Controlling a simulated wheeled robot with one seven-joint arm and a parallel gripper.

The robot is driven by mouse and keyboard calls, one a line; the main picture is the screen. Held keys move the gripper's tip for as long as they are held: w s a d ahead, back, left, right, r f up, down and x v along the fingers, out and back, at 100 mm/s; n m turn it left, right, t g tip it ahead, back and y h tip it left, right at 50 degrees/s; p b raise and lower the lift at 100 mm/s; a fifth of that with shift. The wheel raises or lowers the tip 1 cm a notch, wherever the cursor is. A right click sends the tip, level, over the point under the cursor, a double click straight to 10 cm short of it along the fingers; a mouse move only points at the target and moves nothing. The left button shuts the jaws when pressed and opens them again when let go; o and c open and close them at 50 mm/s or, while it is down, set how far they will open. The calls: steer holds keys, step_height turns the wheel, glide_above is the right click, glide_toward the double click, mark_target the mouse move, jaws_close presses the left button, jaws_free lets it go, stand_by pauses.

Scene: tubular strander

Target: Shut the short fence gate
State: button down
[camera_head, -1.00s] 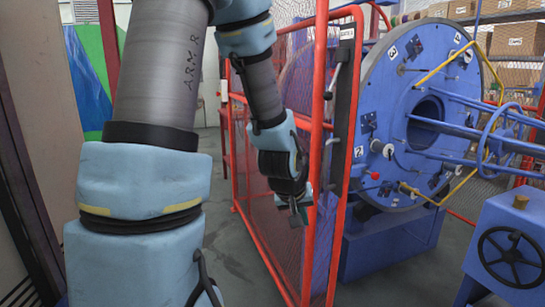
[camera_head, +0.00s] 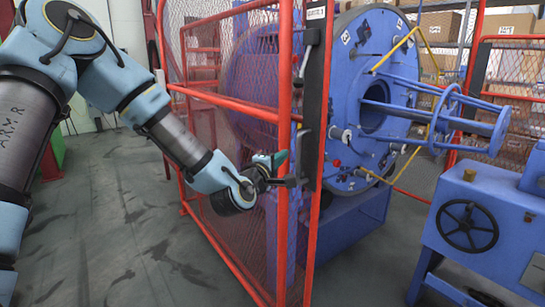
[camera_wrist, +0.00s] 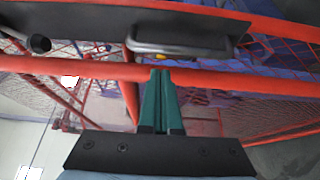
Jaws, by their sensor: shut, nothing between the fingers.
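The red mesh fence gate (camera_head: 235,140) stands in the middle of the head view, with a red upright (camera_head: 284,75) along its near edge. A black latch plate (camera_head: 316,90) with a handle sits beside that upright, against another red upright. My gripper (camera_head: 284,168) is at the near-edge upright, around the plate's lower end. In the wrist view my green fingers (camera_wrist: 160,75) are together and empty. I cannot tell whether the fingers touch the bar. How far the gate stands open is unclear.
The blue strander drum (camera_head: 360,60) stands right behind the fence. A blue machine with a handwheel (camera_head: 467,226) is at the right. Shelves with cardboard boxes (camera_head: 512,65) are at the back. The grey floor (camera_head: 120,220) left of the fence is clear.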

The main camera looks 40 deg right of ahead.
steer(key=p+x, duration=0.1)
steer(key=x, duration=0.5)
steer(key=shift+d, duration=0.15)
steer(key=shift+s, duration=0.2)
